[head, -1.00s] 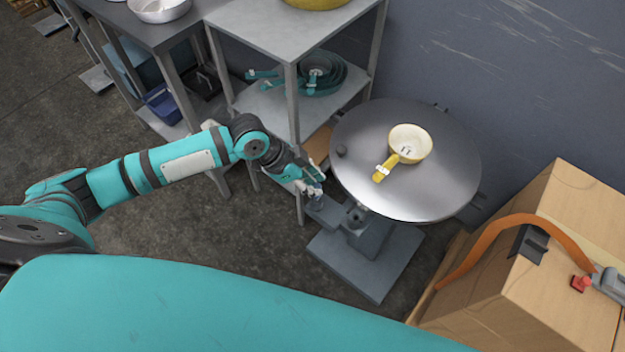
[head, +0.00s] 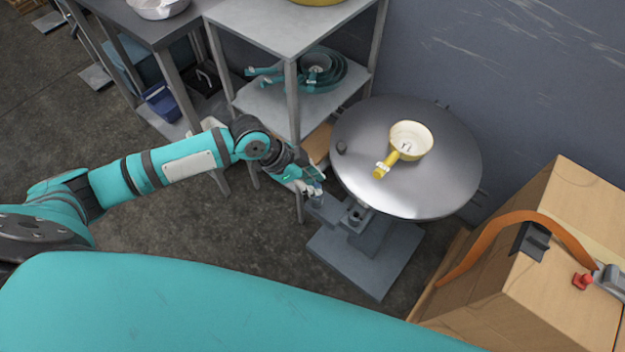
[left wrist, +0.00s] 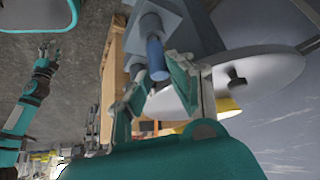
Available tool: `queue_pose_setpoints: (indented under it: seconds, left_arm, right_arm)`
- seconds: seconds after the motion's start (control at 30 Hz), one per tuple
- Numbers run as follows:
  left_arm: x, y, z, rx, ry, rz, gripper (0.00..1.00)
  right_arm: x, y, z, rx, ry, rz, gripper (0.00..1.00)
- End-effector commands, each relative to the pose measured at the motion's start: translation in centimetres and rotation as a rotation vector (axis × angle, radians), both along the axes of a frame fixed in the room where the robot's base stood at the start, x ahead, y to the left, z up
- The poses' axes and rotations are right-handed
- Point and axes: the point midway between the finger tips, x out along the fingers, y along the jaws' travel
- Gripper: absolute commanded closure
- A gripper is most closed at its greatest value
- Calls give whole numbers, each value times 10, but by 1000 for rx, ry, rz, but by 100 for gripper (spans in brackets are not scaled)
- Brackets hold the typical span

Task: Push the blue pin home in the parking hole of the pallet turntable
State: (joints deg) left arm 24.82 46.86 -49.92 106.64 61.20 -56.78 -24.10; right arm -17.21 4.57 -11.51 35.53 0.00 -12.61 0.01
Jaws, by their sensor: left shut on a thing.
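The pallet turntable has a round grey metal disc (head: 440,185) on a grey base (head: 362,262). A small grey bracket arm (head: 325,211) juts out at its left. My left gripper (head: 315,187) is beside the disc's left edge, over that bracket. In the left wrist view its fingers (left wrist: 160,84) are closed around the end of the blue pin (left wrist: 155,57). The pin stands in line with a collar on the grey bracket (left wrist: 190,22). How deep it sits in the hole I cannot tell. A teal arm that looks like my right one shows small in the wrist view, its gripper (left wrist: 47,48) unclear.
A shelf (head: 285,25) with teal pans (head: 318,72) stands behind my left arm. A wooden crate (head: 560,250) with an orange strap (head: 500,228) is at the right.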

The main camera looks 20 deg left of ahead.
Motion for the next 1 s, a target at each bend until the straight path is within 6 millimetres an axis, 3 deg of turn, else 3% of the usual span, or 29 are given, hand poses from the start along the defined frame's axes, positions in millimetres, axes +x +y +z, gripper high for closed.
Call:
queue_pose_setpoints:
  seconds: [0.8,0.83,1.0]
  left_arm:
    - [0,0,-10,0,0,0,100]
    - [0,0,-10,0,0,0,76]
    - [0,0,-10,0,0,0,53]
  right_arm:
    - [0,-2,-4,-2,0,-1,60]
    - [0,-2,-4,-2,0,-1,60]
    - [0,-2,-4,-2,0,-1,60]
